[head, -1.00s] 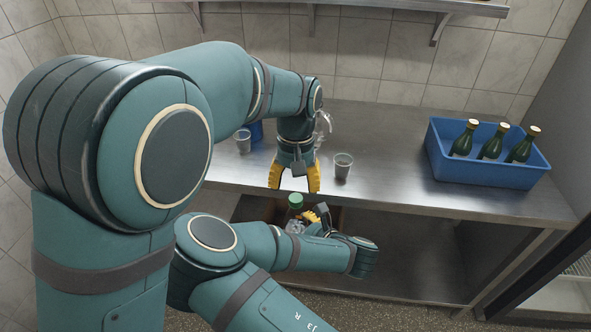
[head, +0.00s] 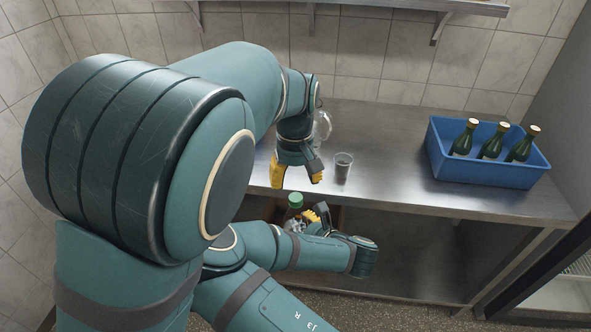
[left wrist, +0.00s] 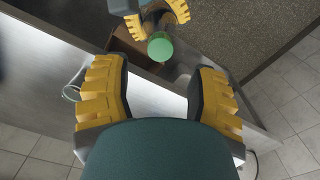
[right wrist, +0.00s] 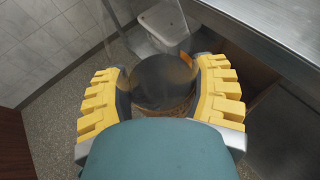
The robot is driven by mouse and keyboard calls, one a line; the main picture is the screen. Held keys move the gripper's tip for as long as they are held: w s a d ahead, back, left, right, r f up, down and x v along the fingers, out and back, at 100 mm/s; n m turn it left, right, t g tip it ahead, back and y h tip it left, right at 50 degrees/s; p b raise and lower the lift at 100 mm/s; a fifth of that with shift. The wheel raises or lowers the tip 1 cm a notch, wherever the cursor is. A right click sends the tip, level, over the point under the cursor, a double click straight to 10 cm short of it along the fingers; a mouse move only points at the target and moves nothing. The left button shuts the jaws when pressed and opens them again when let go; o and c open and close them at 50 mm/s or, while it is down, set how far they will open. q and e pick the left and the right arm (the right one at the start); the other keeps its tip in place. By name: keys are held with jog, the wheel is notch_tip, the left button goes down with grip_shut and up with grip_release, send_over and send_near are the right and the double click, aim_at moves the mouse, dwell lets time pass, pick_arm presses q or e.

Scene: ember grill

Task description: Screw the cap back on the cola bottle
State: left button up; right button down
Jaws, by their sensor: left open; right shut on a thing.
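The cola bottle's green cap (head: 295,200) sits at the top of the bottle, below the counter's front edge. In the left wrist view the green cap (left wrist: 160,48) shows nearly face on; its tightness cannot be told. My right gripper (head: 318,216) is shut on the cola bottle, whose dark body (right wrist: 163,82) shows between its fingers in the right wrist view. My left gripper (head: 298,175) is open and empty, pointing down just above the cap. In the left wrist view the cap lies beyond its two spread fingers, apart from them.
A cup (head: 343,166) and a clear glass vessel (head: 322,126) stand on the steel counter (head: 390,180) close to my left gripper. A blue crate (head: 487,178) with green bottles is at the right. The counter between cup and crate is clear.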

aim_at(296, 197)
pick_arm(q)
jog(key=shift+f, duration=3.05)
jog(key=shift+c, duration=0.4)
grip_shut()
jog(key=shift+o, duration=0.5)
grip_release()
jog(key=shift+r, duration=0.1)
notch_tip(296, 197, up, 12)
jog(key=shift+w+a, duration=0.1)
